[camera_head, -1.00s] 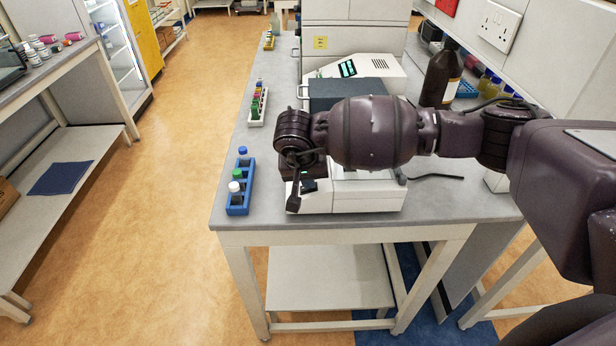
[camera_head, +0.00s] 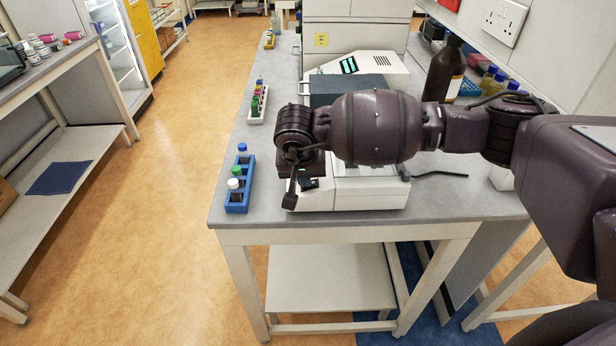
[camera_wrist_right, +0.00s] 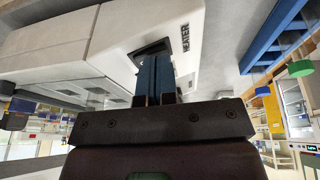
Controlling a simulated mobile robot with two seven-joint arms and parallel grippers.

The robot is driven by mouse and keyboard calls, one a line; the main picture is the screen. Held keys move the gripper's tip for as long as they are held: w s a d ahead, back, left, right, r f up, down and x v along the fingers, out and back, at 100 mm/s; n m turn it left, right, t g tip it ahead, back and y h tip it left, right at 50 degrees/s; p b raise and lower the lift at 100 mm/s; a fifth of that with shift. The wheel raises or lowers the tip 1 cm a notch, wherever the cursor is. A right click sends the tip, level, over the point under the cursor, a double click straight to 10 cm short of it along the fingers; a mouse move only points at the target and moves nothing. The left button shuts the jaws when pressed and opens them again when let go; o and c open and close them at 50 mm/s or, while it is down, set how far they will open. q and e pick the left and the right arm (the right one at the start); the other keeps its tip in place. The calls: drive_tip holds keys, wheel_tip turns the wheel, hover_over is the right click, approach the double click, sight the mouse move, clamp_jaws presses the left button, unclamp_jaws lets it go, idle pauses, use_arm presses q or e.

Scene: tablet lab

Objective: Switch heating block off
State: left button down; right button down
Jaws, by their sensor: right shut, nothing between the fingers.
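The heating block (camera_head: 360,195) is a white device at the front of the bench, partly covered by my right arm. Its label reads HEATER in the right wrist view, where the white casing (camera_wrist_right: 125,30) fills the upper left. A dark switch recess (camera_wrist_right: 150,48) is beside the label, partly hidden by the fingers. My right gripper (camera_head: 290,203) points down at the block's front left corner. In the wrist view its blue fingers (camera_wrist_right: 154,68) are together, empty, and overlap the recess; I cannot tell whether they touch the switch. My left gripper is out of view.
A blue rack (camera_head: 237,208) with capped tubes stands just left of the block. A white instrument with a lit display (camera_head: 349,65) and a brown bottle (camera_head: 442,72) are behind. A dark cable (camera_head: 440,174) lies right of the block. The bench front strip is clear.

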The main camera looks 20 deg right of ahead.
drive_tip(key=shift+a+r, duration=0.15)
drive_tip(key=shift+r, duration=0.45)
drive_tip(key=r, duration=0.1)
drive_tip(key=r+p, duration=0.1)
drive_tip(key=shift+w+a+r, duration=0.15)
drive_tip(key=shift+a+r, duration=0.15)
drive_tip(key=shift+r, duration=0.1)
drive_tip(key=d+v, duration=0.1)
drive_tip(key=v, duration=0.8)
drive_tip(key=shift+s+d+r+b, duration=0.2)
drive_tip(key=shift+s+r+b, duration=0.1)
drive_tip(key=shift+s+r, duration=0.15)
